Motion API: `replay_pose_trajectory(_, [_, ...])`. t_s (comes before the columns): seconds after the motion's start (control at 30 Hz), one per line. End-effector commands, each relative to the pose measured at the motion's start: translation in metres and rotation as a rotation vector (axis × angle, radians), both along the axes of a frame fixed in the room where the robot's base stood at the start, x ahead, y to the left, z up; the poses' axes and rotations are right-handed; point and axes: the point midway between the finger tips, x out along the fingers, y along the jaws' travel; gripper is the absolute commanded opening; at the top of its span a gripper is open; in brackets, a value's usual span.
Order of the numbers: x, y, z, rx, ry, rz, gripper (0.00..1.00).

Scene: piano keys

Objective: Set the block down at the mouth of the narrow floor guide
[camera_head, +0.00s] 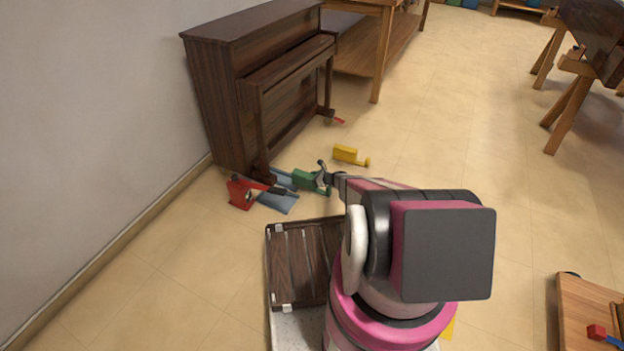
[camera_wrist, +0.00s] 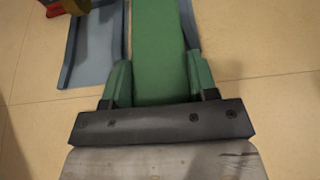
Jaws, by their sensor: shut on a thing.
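The green block (camera_head: 304,180) is low by the piano's near front leg, and its long green body runs up the middle of the wrist view (camera_wrist: 158,50). My gripper (camera_head: 326,180) is shut on its near end, with a green pad on each side in the wrist view (camera_wrist: 158,88). The blue-grey floor guide (camera_head: 278,203) lies on the floor; a broad part shows left of the block in the wrist view (camera_wrist: 95,48), and a thin strip shows to its right. The block overlaps the gap between these parts. I cannot tell whether its underside touches the floor.
A dark upright piano (camera_head: 215,100) stands against the wall. A red tool with a dark handle (camera_head: 240,194) lies left of the guide. A yellow piece (camera_head: 346,154) lies on the floor beyond my gripper. Open floor (camera_head: 440,130) spreads to the right.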

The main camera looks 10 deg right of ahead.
Motion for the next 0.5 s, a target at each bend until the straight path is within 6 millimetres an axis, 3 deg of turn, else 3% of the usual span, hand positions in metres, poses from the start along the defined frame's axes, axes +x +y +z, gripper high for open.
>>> replay_pose_trajectory(0.5, [0.0004,0.0,-0.0062,0.002,0.0,0.0,0.15])
